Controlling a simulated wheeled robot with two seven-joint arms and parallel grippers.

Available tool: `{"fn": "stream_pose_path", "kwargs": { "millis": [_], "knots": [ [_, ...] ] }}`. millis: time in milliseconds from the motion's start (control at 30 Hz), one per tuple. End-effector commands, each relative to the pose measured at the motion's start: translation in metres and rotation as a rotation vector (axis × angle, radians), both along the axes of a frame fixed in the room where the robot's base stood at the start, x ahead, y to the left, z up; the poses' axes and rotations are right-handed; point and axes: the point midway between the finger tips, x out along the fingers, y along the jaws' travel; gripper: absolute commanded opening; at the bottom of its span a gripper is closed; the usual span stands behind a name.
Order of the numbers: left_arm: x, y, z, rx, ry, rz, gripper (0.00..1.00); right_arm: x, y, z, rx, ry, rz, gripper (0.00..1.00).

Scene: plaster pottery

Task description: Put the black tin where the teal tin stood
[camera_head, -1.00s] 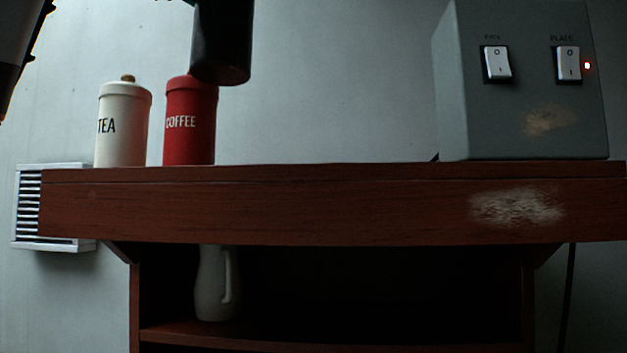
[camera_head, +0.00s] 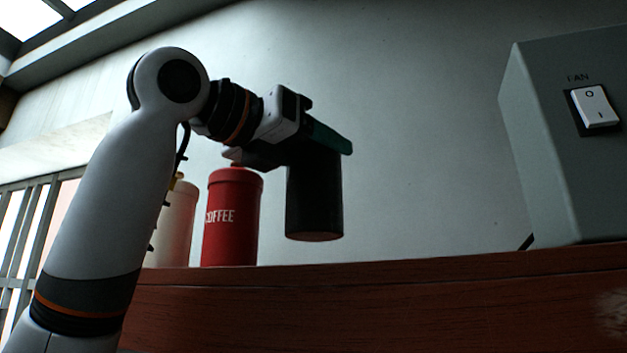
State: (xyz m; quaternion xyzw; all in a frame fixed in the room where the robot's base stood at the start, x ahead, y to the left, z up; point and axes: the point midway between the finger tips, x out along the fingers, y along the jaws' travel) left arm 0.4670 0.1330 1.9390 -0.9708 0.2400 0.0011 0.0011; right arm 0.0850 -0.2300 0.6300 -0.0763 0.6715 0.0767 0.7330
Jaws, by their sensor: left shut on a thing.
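The black tin (camera_head: 314,203) hangs upright in the air in front of the pale wall, its bottom above the line of the wooden top. My left gripper (camera_head: 318,150) is shut on its upper end, reaching from the left. A dark teal strip shows along the gripper; I cannot tell whether it is part of it. The tin is to the right of the red COFFEE tin (camera_head: 231,222), with a gap between them in the picture. No teal tin is in view. My right gripper is not in view.
The white tin (camera_head: 178,222) stands left of the red tin, partly hidden by my left arm. A grey switch box (camera_head: 560,150) stands on the right of the wooden top (camera_head: 400,290). The top's edge looks clear between red tin and box.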

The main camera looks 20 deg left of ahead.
Motion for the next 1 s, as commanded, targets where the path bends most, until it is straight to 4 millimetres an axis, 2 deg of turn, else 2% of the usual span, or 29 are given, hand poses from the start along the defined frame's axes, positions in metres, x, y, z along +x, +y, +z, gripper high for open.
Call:
{"fn": "stream_pose_path", "kwargs": {
  "millis": [133,367,767,800,900,1000],
  "knots": [
    [0.0,0.001,-0.013,0.0,-0.001,0.001,0.19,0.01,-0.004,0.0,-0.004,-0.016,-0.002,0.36],
    [0.0,0.001,-0.035,0.0,0.0,0.0,0.19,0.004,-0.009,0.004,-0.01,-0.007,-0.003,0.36],
    [-0.001,0.0,-0.04,0.0,-0.001,0.0,0.19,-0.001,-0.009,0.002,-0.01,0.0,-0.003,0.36],
    [-0.001,0.0,-0.04,0.0,0.0,0.0,0.65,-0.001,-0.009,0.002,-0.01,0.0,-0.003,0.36],
    [0.0,0.0,-0.04,0.0,0.0,0.0,0.81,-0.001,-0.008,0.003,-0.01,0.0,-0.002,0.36],
    [0.0,0.0,-0.04,0.0,0.0,0.0,0.83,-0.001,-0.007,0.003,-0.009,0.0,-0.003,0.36]
  ]
}}
